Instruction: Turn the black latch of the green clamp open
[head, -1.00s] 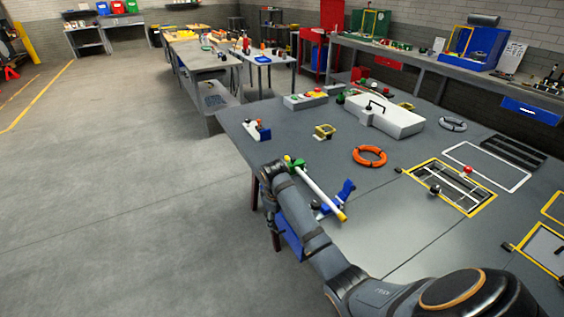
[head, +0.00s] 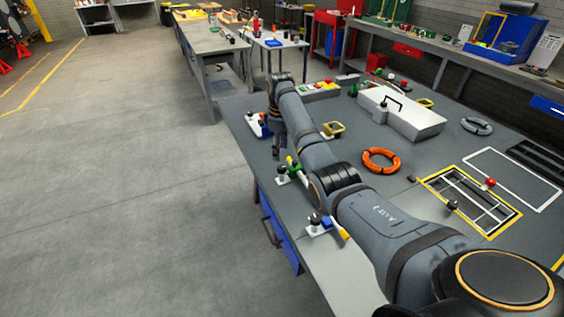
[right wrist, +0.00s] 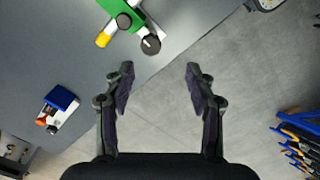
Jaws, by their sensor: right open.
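The green clamp (head: 294,170) sits on the near left edge of the grey table, partly hidden by my right arm in the head view. It also shows at the top of the right wrist view (right wrist: 120,18), holding a pale bar with a yellow end (right wrist: 103,39). Its black latch (right wrist: 151,44) has a round knob close to the table edge. My right gripper (head: 277,152) points down just beyond the clamp. In the right wrist view, its open fingers (right wrist: 160,74) are apart and empty, with the latch above the gap between them. My left gripper is not in view.
A blue-and-white fixture (right wrist: 58,104) is near the gripper. An orange ring (head: 381,161) and a white case (head: 402,113) lie farther right. Open floor lies left of the table.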

